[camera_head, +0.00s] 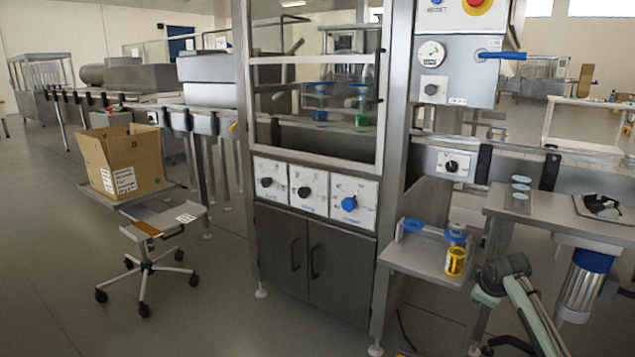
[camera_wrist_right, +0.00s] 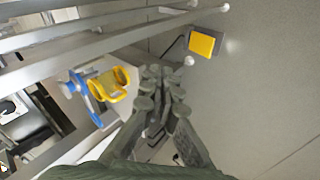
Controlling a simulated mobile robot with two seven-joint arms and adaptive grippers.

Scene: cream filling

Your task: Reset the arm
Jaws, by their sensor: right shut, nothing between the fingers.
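My right gripper (camera_wrist_right: 161,80) is shut and empty in the wrist view, its fingers together above the grey floor. Part of my right arm (camera_head: 525,305) shows at the lower right of the head view, beside the small side shelf. My left gripper is in neither view. A yellow container (camera_head: 455,262) stands on the side shelf (camera_head: 420,262), in front of a blue item (camera_head: 456,237).
A tall steel machine with dials (camera_head: 310,188) fills the middle. A steel table (camera_head: 500,205) with small light-blue discs (camera_head: 520,188) stands at right. An open cardboard box (camera_head: 130,165) is at left. A yellow-topped item (camera_wrist_right: 202,44) lies on the floor.

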